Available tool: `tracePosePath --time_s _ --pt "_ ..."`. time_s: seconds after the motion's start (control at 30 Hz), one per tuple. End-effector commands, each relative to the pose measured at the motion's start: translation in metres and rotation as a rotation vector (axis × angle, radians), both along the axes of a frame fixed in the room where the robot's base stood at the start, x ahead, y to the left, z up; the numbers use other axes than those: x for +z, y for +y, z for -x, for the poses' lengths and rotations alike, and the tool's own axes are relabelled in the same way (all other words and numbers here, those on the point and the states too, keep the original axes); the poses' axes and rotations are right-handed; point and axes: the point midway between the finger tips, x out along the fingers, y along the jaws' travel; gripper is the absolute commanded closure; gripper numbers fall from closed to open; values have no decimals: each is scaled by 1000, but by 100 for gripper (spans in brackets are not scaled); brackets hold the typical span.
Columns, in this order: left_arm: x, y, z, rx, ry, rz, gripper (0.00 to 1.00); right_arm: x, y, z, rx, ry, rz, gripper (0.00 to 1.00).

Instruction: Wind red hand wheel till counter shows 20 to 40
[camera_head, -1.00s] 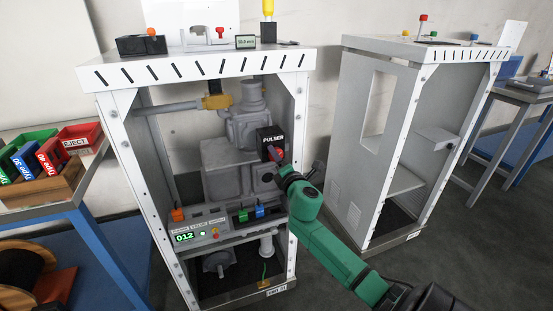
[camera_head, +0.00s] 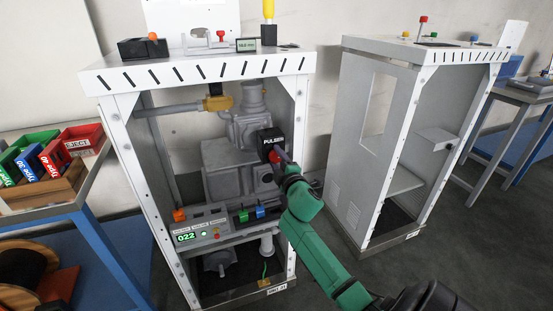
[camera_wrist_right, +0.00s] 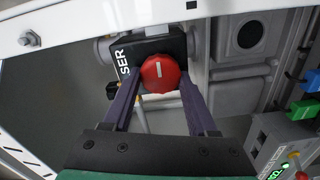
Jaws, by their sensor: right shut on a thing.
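The red hand wheel (camera_head: 274,155) sits on the front of the black pulser box (camera_head: 270,138) inside the left cabinet. In the right wrist view the round red wheel (camera_wrist_right: 160,72) shows a pale bar mark that stands nearly upright. My right gripper (camera_head: 280,158) is shut on the wheel, with one purple finger on each side of it in the right wrist view. The counter (camera_head: 186,237), low on the left of the cabinet, shows 022 in green digits. My left gripper is not in view.
The white cabinet frame (camera_head: 119,150) surrounds the pulser, with grey pipework and a meter body (camera_head: 232,170) behind. A ledge below holds green and blue blocks (camera_head: 250,213). A second cabinet (camera_head: 352,150) stands right. Bins (camera_head: 82,138) stand on a left table.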

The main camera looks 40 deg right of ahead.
Motion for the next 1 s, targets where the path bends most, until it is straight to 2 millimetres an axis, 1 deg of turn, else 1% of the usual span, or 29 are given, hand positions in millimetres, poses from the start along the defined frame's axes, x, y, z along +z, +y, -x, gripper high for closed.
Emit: tracePosePath --time_s 0.43,0.47,0.5,0.53,0.87,0.97,1.0 --pt "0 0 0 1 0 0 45 -2 0 0 0 0 -13 97" --pt "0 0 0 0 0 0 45 -2 0 0 0 0 -13 38" --pt "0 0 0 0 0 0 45 -2 0 0 0 0 -13 22" --pt "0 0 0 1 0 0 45 -2 0 0 0 -1 -12 12" --pt "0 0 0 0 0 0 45 -1 0 1 0 -3 -11 12" --pt "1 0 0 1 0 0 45 -1 3 7 0 -2 -11 12" --pt "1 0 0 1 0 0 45 -2 5 13 1 -1 -11 12"
